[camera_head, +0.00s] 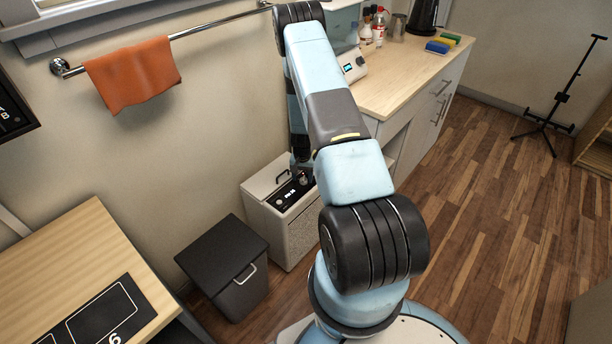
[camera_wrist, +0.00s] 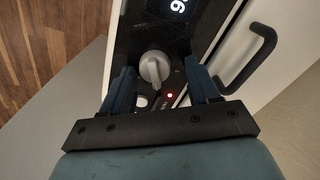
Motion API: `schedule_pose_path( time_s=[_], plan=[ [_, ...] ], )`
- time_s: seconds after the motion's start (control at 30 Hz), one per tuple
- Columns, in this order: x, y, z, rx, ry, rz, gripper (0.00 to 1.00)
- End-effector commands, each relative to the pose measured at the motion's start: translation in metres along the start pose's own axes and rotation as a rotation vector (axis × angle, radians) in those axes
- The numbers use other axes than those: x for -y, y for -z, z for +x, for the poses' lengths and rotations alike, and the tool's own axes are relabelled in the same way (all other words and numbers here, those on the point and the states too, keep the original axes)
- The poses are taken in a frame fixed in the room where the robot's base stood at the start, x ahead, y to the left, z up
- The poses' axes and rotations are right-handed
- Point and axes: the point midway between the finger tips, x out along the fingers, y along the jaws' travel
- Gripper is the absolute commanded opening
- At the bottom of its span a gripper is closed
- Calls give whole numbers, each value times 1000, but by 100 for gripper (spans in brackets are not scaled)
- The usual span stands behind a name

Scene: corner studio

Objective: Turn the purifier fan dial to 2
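The white purifier (camera_head: 290,240) stands on the floor against the wall, with a black control panel (camera_head: 285,197) on its top. In the wrist view, a round grey fan dial (camera_wrist: 154,68) with a raised grip sits on the black panel (camera_wrist: 128,42). My gripper (camera_wrist: 159,72) is open over the panel, one blue finger on each side of the dial. Gaps show between the fingers and the dial, so it does not look gripped. In the head view my gripper (camera_head: 303,178) is small and partly hidden by my arm. The dial's number setting cannot be read.
A lit red dot (camera_wrist: 169,96) and a pale round button (camera_wrist: 141,101) sit near the dial. A black handle (camera_wrist: 262,52) rises beside the panel. A black bin (camera_head: 225,262) stands left of the purifier, and a wooden-topped counter (camera_head: 405,75) stands right of it.

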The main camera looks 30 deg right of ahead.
Motion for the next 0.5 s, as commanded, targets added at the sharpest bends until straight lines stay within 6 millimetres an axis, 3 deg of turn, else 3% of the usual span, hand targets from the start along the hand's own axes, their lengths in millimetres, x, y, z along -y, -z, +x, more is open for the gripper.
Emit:
schedule_pose_path(
  time_s=[0.3, 0.5],
  plan=[
    [-2, -1, -1, 2, -2, 1, 63],
    [-1, 0, -21, 2, -2, 1, 63]
  ],
)
